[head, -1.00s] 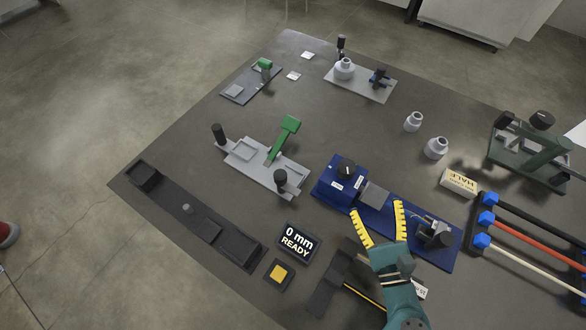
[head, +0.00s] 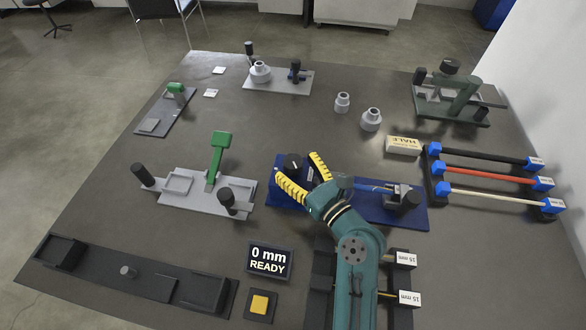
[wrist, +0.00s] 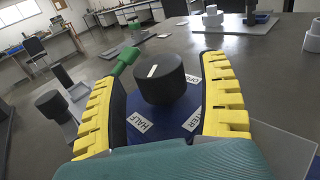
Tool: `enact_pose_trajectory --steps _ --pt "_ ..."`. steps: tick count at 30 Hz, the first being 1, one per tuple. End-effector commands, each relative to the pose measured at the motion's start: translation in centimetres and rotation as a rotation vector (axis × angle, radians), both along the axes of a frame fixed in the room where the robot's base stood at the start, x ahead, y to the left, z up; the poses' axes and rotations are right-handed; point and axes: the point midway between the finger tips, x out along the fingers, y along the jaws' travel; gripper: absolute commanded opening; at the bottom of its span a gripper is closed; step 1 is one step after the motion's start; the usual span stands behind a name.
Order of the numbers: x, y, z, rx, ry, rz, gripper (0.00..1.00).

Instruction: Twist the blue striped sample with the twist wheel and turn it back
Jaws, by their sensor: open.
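The twist wheel, a black knob (head: 293,163) with a white mark, stands on the blue twist fixture (head: 415,216). In the wrist view the wheel (wrist: 163,80) is upright between my fingers, with labels around it, one reading HALF. My gripper (head: 297,166) is open, its yellow fingers on either side of the wheel. A gap shows between each finger and the wheel in the wrist view. A thin blue piece (head: 374,187), seemingly the blue striped sample, lies along the fixture towards the grey clamp (head: 401,198). Its stripe is too small to make out, and my gripper hides its left end.
A display (head: 269,261) reads 0 mm READY, with a yellow button (head: 260,305) below it. A grey fixture with a green lever (head: 218,155) stands left of the wheel. A rack (head: 438,170) with black, red and white samples is on the right, near a HALF block (head: 403,146).

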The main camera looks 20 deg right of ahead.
Motion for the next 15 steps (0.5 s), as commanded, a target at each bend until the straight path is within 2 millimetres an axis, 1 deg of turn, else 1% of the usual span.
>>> enact_pose_trajectory --steps 1,4,12,13,15 --pt "0.68 0.19 -0.26 -0.002 -0.001 0.001 0.77" --pt "1.35 0.3 -0.09 -0.001 -0.001 0.0 0.77" --pt "1.49 0.33 0.03 0.0 0.0 -0.001 0.77" --pt "1.49 0.33 0.03 0.0 0.0 -0.001 0.73" --pt "1.48 0.32 0.03 0.0 0.0 -0.001 0.59"
